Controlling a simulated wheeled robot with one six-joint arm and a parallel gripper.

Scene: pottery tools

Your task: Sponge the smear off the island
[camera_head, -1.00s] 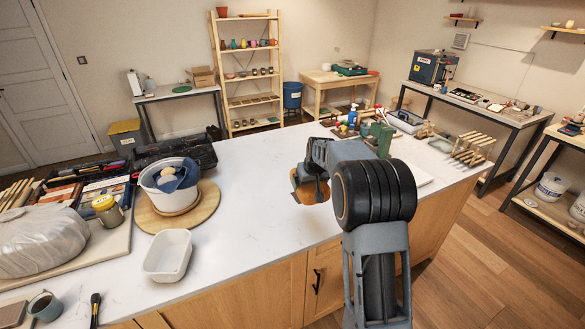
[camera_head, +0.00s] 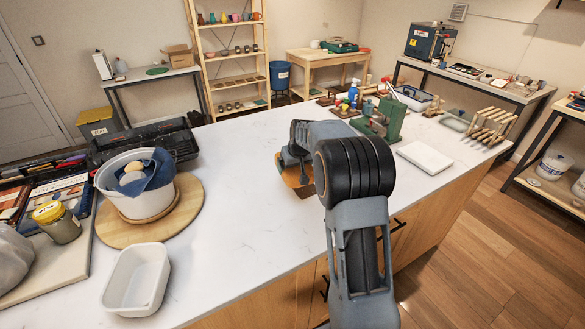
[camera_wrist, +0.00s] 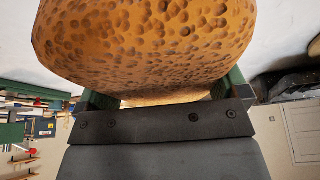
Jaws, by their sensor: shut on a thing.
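The sponge (camera_wrist: 150,40) is a large orange-brown, pitted block filling the top of the wrist view. My gripper (camera_wrist: 163,98) is shut on it, with a green finger at each side. In the head view the sponge (camera_head: 296,181) shows as an orange-brown patch at my gripper (camera_head: 290,162), partly behind my arm. The island (camera_head: 235,175) has a white, faintly veined top and wooden sides. My gripper is over its middle; I cannot tell whether the sponge touches the top. I see no clear smear; my arm hides part of the top.
A white tub with a blue cloth (camera_head: 135,200) stands on a round wooden board (camera_head: 185,220) at the left. A white dish (camera_head: 137,282) is in front of it. A white slab (camera_head: 424,158), a green tool (camera_head: 385,120) and a wooden rack (camera_head: 487,127) stand at the right.

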